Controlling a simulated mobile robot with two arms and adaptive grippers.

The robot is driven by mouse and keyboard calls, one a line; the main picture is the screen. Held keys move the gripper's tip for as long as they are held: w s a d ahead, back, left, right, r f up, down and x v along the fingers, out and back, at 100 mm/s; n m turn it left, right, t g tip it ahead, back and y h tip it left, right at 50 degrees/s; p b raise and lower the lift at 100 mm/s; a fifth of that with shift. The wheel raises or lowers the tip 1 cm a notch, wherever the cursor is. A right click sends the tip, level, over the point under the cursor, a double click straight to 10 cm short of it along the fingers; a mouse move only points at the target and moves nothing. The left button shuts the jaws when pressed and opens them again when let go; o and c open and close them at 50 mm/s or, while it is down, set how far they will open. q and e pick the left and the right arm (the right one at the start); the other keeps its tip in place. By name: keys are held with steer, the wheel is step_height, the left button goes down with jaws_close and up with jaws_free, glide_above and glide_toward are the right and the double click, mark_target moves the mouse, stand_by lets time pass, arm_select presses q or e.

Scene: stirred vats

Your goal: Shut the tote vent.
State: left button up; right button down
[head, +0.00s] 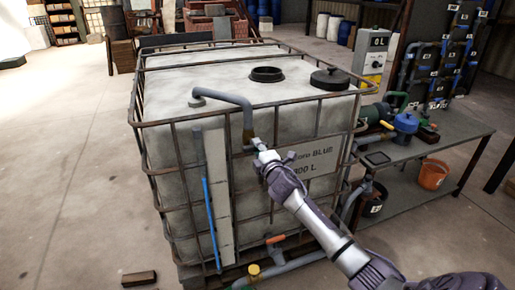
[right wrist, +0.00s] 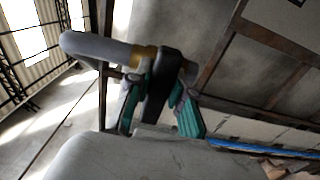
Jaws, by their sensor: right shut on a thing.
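The white caged tote (head: 185,75) fills the middle of the head view. Its vent is a grey bent pipe (head: 230,97) that rises from the tote top and turns down over the front edge. A brass collar and dark end part (head: 248,137) hang in front of the cage. My right gripper (head: 257,145) reaches this end from the lower right. In the right wrist view, its teal-padded fingers (right wrist: 160,105) are shut on the dark end part (right wrist: 161,80), just beyond the brass collar (right wrist: 144,58). I cannot tell the vent's setting. My left gripper is out of view.
A black lid (head: 330,78) and an open black-rimmed port (head: 267,74) are on the tote top. An orange-handled outlet pipe (head: 277,240) is low at the front. A bench (head: 440,140) with pumps stands right. The floor at left is mostly clear.

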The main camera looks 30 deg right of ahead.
stand_by(0.4)
steer(key=c, duration=1)
jaws_free()
steer(key=v, duration=1.2)
